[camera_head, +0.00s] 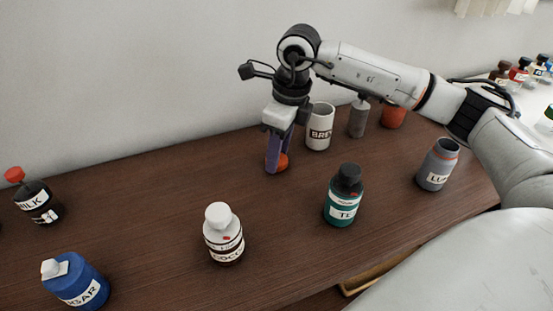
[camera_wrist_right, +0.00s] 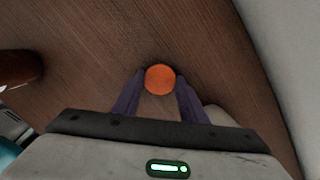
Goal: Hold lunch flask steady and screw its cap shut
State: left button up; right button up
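An orange cap (camera_head: 282,161) lies on the table near the back, apart from the flask. My right gripper (camera_head: 275,168) points down over the cap. In the right wrist view, the cap (camera_wrist_right: 160,79) sits between its two purple fingertips (camera_wrist_right: 160,85). I cannot tell whether the fingers touch it. My left gripper is not in view.
A white mug (camera_head: 319,128), a grey bottle (camera_head: 358,118) and a red-orange container (camera_head: 393,117) stand behind.

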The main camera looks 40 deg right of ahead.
notch_tip(320, 180, up, 10)
jog(key=shift+r+p, duration=0.1)
jog(key=shift+p, duration=0.3)
dwell(0.4)
